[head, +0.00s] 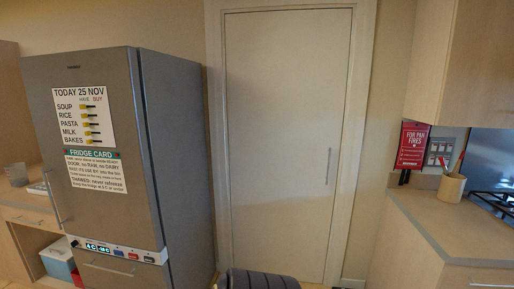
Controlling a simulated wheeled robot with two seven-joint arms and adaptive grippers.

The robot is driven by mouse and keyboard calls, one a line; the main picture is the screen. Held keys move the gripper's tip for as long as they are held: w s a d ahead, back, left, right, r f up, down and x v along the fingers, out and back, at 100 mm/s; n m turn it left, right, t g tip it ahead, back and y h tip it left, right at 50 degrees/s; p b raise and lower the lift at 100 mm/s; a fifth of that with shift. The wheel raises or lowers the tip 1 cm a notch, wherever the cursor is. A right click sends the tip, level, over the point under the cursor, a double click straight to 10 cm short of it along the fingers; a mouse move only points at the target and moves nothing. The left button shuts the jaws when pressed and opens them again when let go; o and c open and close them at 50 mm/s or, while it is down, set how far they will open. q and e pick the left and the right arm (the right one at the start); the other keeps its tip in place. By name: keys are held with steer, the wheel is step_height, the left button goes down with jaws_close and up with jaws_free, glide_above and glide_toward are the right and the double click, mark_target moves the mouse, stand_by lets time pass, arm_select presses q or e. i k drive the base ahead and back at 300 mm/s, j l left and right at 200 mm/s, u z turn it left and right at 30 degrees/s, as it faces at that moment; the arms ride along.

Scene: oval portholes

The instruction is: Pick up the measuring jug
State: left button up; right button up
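I see nothing that I can clearly name as the measuring jug. A small clear container (17,174) stands on the counter at the far left edge, and it is too small to tell whether it is the jug. Neither of my grippers is in view.
A grey fridge (180,150) stands at left, its doors shut. A closed door (285,130) is in the middle. A counter (425,222) at right bears a utensil pot (451,187) and a hob (495,203). A dark ribbed thing (258,280) shows at the bottom edge.

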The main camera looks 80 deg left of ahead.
mark_target(17, 173)
steer(key=u, duration=4.6)
steer(key=i+j+u, duration=0.3)
steer(key=i, duration=0.2)
